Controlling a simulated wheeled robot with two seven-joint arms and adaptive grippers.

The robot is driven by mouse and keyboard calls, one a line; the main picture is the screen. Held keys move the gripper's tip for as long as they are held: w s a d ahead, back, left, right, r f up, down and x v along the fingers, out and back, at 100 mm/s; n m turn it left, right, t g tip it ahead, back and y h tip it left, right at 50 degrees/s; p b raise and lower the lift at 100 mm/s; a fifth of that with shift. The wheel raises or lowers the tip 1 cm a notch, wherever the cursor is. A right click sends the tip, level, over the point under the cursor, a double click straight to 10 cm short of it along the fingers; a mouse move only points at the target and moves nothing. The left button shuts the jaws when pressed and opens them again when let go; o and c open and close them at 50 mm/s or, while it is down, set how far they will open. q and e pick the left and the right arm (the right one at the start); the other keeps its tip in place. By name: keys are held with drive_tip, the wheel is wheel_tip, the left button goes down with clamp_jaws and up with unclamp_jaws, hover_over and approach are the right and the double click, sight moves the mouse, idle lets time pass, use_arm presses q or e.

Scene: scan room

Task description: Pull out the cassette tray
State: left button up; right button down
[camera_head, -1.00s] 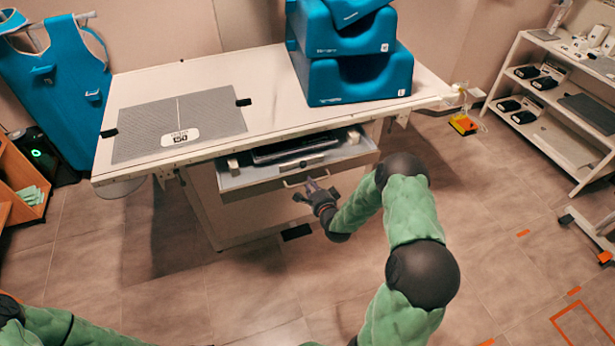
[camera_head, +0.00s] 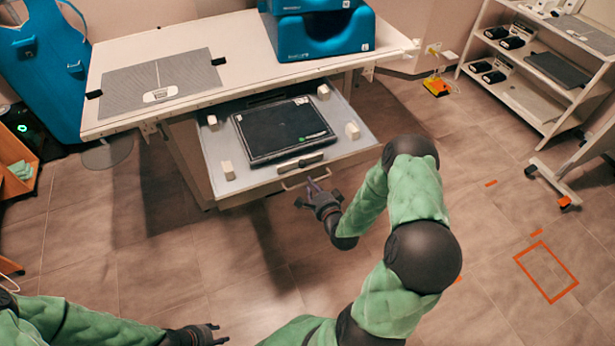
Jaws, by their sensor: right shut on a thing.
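The cassette tray (camera_head: 354,154) is a pale drawer under the white table, standing well out from it. A dark flat cassette (camera_head: 283,128) lies in it between several white blocks. A metal handle (camera_head: 305,178) sits on the tray's front edge. My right gripper (camera_head: 314,190) is at this handle and shut on it; its fingertips are small and partly hidden. My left gripper (camera_head: 217,335) is at the bottom edge, low and far from the tray, with its fingers seeming spread and empty.
The white table (camera_head: 245,62) carries a grey mat (camera_head: 160,78) and blue foam blocks (camera_head: 319,32). A shelf rack (camera_head: 545,80) stands at the right and an orange cabinet (camera_head: 14,165) at the left. The floor in front of the tray is clear.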

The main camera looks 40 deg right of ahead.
drive_tip(key=f+v, duration=0.1)
drive_tip(key=v, duration=0.5)
drive_tip(key=shift+f, duration=0.15)
drive_tip(key=c, duration=1.2)
unclamp_jaws()
drive_tip(key=v, duration=1.2)
drive_tip(key=shift+d, duration=0.1)
